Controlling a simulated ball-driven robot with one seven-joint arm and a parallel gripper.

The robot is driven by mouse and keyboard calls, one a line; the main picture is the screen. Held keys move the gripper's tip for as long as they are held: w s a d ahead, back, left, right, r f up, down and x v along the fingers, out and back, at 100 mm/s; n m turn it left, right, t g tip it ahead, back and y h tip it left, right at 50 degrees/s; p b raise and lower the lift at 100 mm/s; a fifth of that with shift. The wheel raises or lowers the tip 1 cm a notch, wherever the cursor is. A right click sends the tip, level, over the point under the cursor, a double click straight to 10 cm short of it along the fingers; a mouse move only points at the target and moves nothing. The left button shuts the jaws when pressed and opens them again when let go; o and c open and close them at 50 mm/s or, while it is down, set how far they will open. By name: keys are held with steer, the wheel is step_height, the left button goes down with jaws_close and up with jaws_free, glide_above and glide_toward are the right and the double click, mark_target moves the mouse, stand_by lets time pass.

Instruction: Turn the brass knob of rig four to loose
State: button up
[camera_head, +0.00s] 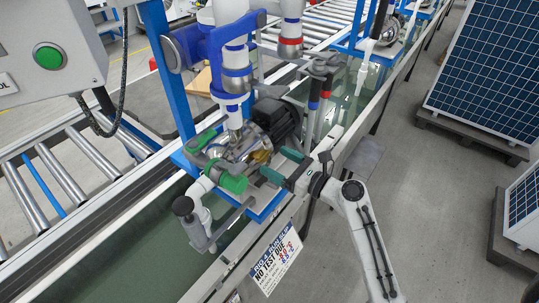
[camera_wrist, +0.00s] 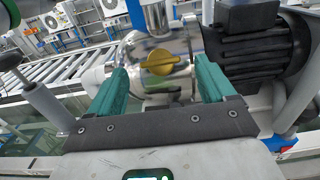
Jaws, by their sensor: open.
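The brass knob (camera_wrist: 160,62) sits on the front of a shiny steel pump housing (camera_wrist: 178,48), its grip bar lying roughly level in the wrist view. It also shows small in the head view (camera_head: 262,156), partly hard to make out against the metal. My gripper (camera_head: 281,165) is open, with green fingers pointing at the pump. In the wrist view its fingers (camera_wrist: 162,78) stand left and right of the knob, with a gap on both sides. The fingers appear short of the knob and not touching it. No rig number is readable.
A black motor (camera_head: 276,117) adjoins the pump; it fills the right of the wrist view. Pipes with green fittings (camera_head: 233,183) and a grey lever arm (camera_head: 232,217) stand left of my gripper. A sign (camera_head: 276,260) hangs below. Solar panels (camera_head: 490,75) stand right, beyond open floor.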

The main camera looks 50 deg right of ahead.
mark_target(266, 156)
steer(key=shift+w+a, duration=0.1)
steer(key=shift+w, duration=1.7)
steer(key=shift+c, duration=0.4)
steer(key=c, duration=1)
